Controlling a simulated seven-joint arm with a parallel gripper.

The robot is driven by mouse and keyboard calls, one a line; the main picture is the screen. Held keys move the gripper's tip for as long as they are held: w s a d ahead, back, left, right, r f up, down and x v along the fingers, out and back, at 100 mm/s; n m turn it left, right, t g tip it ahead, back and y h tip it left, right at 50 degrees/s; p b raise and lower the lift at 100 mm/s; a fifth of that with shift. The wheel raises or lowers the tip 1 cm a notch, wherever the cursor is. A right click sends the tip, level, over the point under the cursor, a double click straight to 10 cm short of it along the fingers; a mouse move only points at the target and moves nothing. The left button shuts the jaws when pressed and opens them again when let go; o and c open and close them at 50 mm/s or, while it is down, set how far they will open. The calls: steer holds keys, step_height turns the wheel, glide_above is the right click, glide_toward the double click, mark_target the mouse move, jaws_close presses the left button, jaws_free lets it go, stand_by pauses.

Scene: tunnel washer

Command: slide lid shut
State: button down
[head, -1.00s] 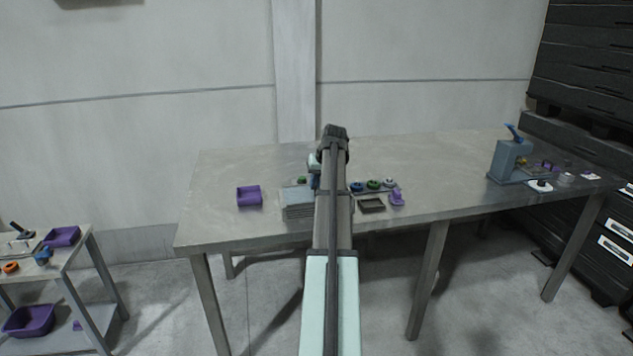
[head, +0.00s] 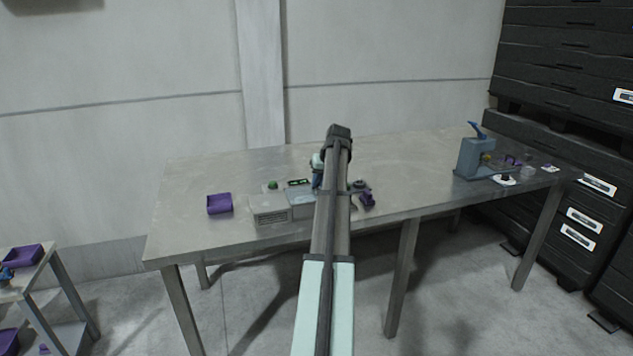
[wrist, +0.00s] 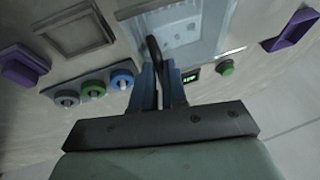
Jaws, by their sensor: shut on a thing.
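The tunnel washer is a low grey box (head: 270,211) near the front of the steel table in the head view, with a green button (head: 272,185) and a small lit display (head: 299,182). In the wrist view a pale, see-through lid or panel (wrist: 195,32) lies beyond the fingers; how far it covers the washer is unclear. My gripper (wrist: 160,82) is shut on a dark upright handle (wrist: 153,48), beside the display (wrist: 193,70) and green button (wrist: 227,67). In the head view my arm hides most of the gripper and the washer's right part.
A purple bin (head: 219,204) stands left of the washer. Blue, green and grey rings (wrist: 94,88), an open shallow tray (wrist: 75,32) and a purple part (wrist: 22,66) lie on the other side. A blue-grey press (head: 476,158) stands at the table's right end.

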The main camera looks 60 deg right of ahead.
steer(key=c, duration=1.2)
jaws_free()
steer(key=shift+s+d, duration=0.15)
steer(key=shift+s, duration=0.05)
steer(key=shift+o, duration=0.2)
steer(key=shift+r, duration=0.15)
steer(key=v, duration=1.3)
steer(key=shift+r, duration=0.2)
steer(key=shift+s, duration=0.1)
